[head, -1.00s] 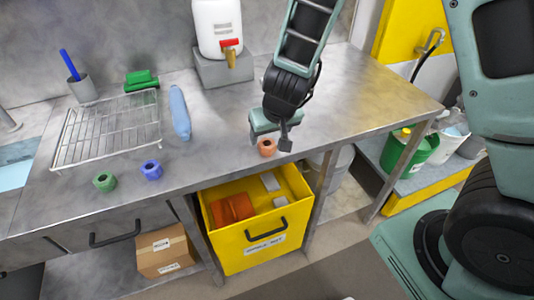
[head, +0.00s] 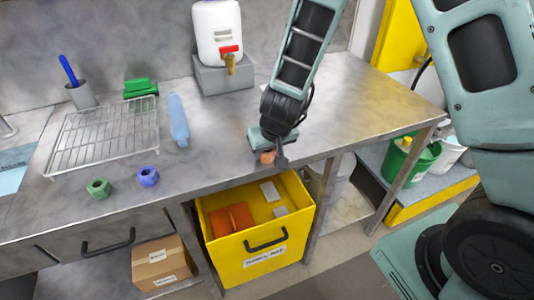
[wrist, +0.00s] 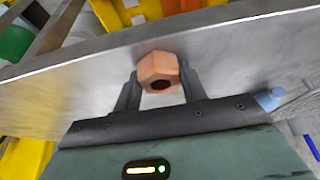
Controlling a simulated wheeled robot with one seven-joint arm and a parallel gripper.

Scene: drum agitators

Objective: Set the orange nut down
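The orange nut (head: 268,157) is at my gripper's fingertips, over the metal worktop close to its front edge. In the head view my gripper (head: 270,156) points down and partly covers the nut. Whether the nut's underside touches the worktop is hard to tell.
A green nut (head: 99,188) and a blue nut (head: 148,177) stand left on the worktop (head: 215,155). Behind them are a wire rack (head: 105,135) and a blue bottle (head: 178,120). A white canister (head: 217,35) stands at the back. A yellow bin (head: 255,245) is below the edge.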

